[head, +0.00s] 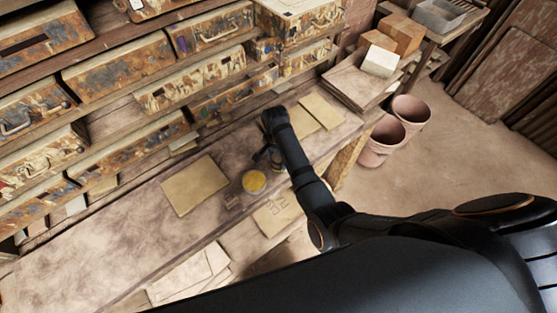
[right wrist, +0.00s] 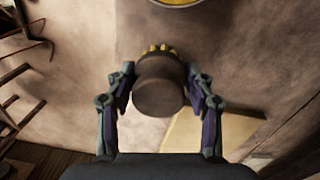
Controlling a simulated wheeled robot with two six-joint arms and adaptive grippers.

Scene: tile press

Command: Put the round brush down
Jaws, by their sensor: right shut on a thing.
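The round brush (right wrist: 160,92) has a dark brown round handle, and a fringe of yellow bristles shows at its far edge in the right wrist view. My right gripper (right wrist: 160,78) is shut on it, one finger on each side of the handle. In the head view my right gripper (head: 268,156) is over the workbench (head: 120,245), beside a round container with yellow contents (head: 254,181). The brush is hard to make out there behind the arm. I cannot tell whether the brush touches the bench. My left gripper is not in view.
More flat tiles (head: 322,111) lie behind my right arm. Rusty drawers (head: 118,67) line the back. The bench's left part is clear. Clay pots (head: 385,137) stand on the floor.

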